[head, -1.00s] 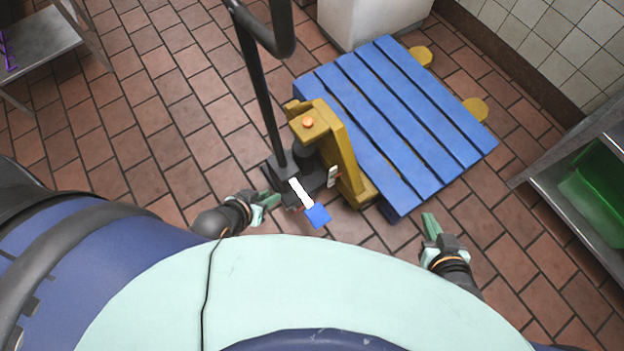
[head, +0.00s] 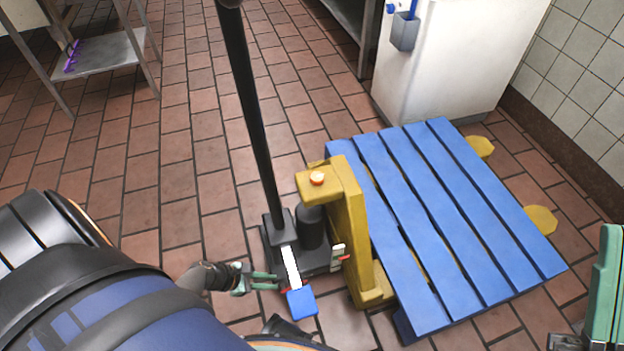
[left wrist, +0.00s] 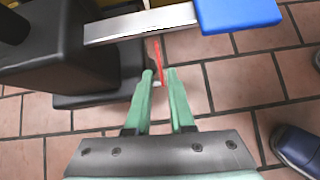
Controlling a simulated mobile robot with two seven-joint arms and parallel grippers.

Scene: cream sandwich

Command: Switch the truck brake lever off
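The yellow and black pallet truck (head: 347,215) stands in the middle of the head view. A pale metal bar (head: 291,266) with a blue pedal end (head: 301,302) sticks out from its black base; the bar (left wrist: 140,24) and blue pedal (left wrist: 238,14) also show in the left wrist view. A thin red lever (left wrist: 160,58) hangs below the bar. My left gripper (head: 277,280) is beside the base, left of the pedal. In the wrist view its fingers (left wrist: 160,76) are apart, with the red lever's lower end between them; I see no grip. My right gripper (head: 604,290) shows partly at the right edge.
A blue slatted pallet (head: 450,225) sits on the forks to the right. The black tow handle (head: 250,110) rises from the base. A white cabinet (head: 455,60) stands behind, a metal shelf (head: 110,55) far left. The tiled floor left of the truck is clear.

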